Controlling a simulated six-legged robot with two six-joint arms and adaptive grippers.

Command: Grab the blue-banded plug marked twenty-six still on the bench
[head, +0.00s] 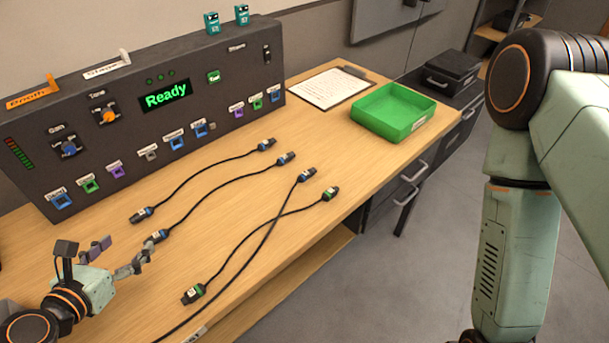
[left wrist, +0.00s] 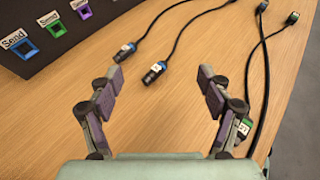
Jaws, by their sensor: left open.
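Several blue-banded black plugs lie on the wooden bench (head: 110,236). Two near ends, one plug (head: 142,214) and a second plug (head: 160,236), lie just beyond my left gripper (head: 127,249). Their far ends are a plug (head: 266,145) and another plug (head: 286,158). The number markings are too small to read. In the left wrist view the gripper (left wrist: 162,77) is open and empty; the second plug (left wrist: 155,72) shows between its fingertips, and the first plug (left wrist: 125,52) is near the left finger. My right gripper is out of view.
Green-banded plugs (head: 194,293) (head: 329,194) and another cable cross the bench to the right. A dark panel (head: 130,140) with labelled sockets and a "Ready" display stands behind. A green tray (head: 393,113) and clipboard (head: 325,88) sit at the far end.

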